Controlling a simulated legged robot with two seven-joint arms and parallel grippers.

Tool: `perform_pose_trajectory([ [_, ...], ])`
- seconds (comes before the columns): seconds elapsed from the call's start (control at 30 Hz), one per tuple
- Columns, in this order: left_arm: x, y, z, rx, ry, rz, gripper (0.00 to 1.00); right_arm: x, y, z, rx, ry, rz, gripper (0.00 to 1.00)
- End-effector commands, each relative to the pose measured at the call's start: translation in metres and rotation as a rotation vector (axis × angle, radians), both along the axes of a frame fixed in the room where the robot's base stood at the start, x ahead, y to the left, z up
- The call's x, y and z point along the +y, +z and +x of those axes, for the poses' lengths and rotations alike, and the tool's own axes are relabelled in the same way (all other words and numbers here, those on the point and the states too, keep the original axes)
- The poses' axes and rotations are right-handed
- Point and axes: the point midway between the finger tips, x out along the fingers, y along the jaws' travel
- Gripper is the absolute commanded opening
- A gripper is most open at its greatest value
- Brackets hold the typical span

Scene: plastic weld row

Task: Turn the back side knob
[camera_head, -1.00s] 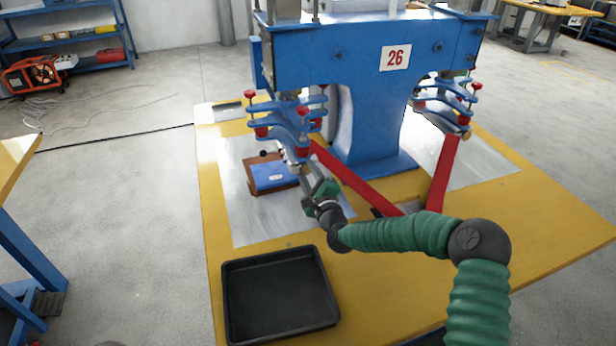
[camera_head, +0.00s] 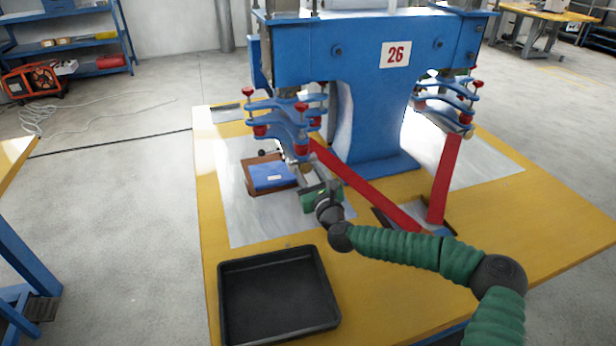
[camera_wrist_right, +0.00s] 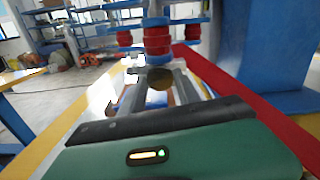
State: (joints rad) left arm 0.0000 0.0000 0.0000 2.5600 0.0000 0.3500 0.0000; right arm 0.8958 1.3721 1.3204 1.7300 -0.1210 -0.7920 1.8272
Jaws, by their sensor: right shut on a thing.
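The blue machine (camera_head: 375,120) with a "26" plate stands on the yellow table. A blue clamp head (camera_head: 280,128) with red knobs hangs on its left side, and another (camera_head: 447,98) hangs on its right. My right gripper (camera_head: 303,170) is just below the front end of the left clamp head. The fingers mostly hide this knob in the head view. My left gripper is not in view.
A brown wooden tray (camera_head: 250,181) with a blue pad (camera_head: 270,175) lies left of the gripper. An empty black tray (camera_head: 278,300) is at the table's front left.

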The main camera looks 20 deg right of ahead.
Motion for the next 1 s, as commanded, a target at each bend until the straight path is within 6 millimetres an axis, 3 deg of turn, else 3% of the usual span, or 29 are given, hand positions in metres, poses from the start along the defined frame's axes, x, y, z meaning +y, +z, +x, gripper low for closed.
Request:
perform_pose_trajectory([
  [0.03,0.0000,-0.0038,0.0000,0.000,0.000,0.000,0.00,0.0006,-0.0094,-0.0009,0.014,0.002,0.031,0.00],
  [0.4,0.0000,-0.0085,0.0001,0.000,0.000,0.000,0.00,0.0008,-0.0075,-0.0007,0.018,0.002,0.142,0.00],
  [0.83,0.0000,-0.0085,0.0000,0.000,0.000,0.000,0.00,0.0008,-0.0070,-0.0005,0.017,0.002,0.149,0.00],
  [0.87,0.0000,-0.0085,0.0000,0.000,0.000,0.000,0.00,0.0008,-0.0070,-0.0005,0.017,0.002,0.149,0.41],
  [1.0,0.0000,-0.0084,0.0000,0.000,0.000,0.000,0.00,0.0005,-0.0047,-0.0005,0.013,0.001,0.149,0.59],
])
